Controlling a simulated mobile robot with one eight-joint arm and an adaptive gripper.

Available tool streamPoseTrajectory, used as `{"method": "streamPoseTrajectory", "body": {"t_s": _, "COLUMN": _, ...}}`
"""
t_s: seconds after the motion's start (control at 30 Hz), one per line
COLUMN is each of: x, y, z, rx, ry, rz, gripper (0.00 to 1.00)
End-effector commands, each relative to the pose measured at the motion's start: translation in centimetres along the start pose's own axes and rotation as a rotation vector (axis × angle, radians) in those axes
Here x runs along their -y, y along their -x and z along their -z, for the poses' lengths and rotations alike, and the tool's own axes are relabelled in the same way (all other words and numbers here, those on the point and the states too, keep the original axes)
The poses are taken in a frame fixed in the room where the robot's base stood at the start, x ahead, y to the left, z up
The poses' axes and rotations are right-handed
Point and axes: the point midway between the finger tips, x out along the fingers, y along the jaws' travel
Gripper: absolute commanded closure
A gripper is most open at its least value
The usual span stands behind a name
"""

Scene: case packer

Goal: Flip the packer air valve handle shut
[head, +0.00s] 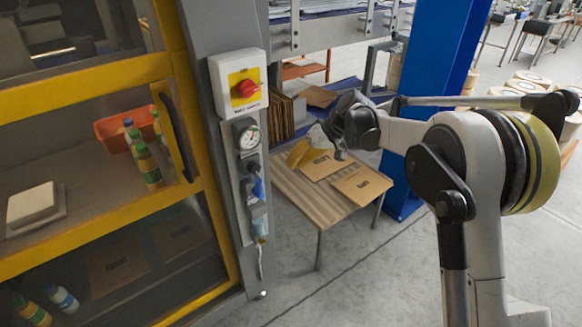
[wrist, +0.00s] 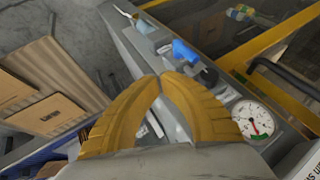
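The air valve handle (head: 258,188) is a small blue lever on the grey machine post, below the pressure gauge (head: 249,138). In the wrist view the blue handle (wrist: 186,51) lies just beyond my fingertips, apart from them. The gauge also shows there (wrist: 253,120), to the right of my fingers. My gripper (wrist: 161,77) has yellow fingers whose tips meet, with nothing seen between them. In the head view my gripper (head: 298,153) is to the right of the post, partly hidden by my wrist.
A red knob (head: 245,89) on a yellow plate sits above the gauge. The yellow-framed guard door with a black handle (head: 176,137) is at left. A wooden table (head: 308,203) with cardboard stands behind my gripper. A blue column (head: 425,100) rises behind my arm.

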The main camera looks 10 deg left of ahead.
Motion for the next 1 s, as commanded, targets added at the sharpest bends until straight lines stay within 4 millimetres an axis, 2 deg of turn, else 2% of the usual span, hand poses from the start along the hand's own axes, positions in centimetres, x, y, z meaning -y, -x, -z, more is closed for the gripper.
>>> {"method": "streamPoseTrajectory", "body": {"t_s": 0.1, "x": -0.1, "y": -2.9, "z": -0.2, "rx": 0.001, "ry": 0.001, "rz": 0.001, "gripper": 1.00}}
{"method": "streamPoseTrajectory", "body": {"t_s": 0.33, "x": -0.1, "y": -7.8, "z": -0.2, "rx": 0.001, "ry": 0.001, "rz": 0.001, "gripper": 1.00}}
{"method": "streamPoseTrajectory", "body": {"t_s": 0.5, "x": 2.3, "y": -8.7, "z": -0.1, "rx": 0.001, "ry": 0.001, "rz": 0.001, "gripper": 1.00}}
{"method": "streamPoseTrajectory", "body": {"t_s": 0.6, "x": 3.0, "y": -9.0, "z": -0.1, "rx": 0.000, "ry": 0.000, "rz": 0.000, "gripper": 1.00}}
{"method": "streamPoseTrajectory", "body": {"t_s": 1.0, "x": 3.5, "y": -9.1, "z": 0.0, "rx": 0.000, "ry": -0.001, "rz": 0.000, "gripper": 1.00}}
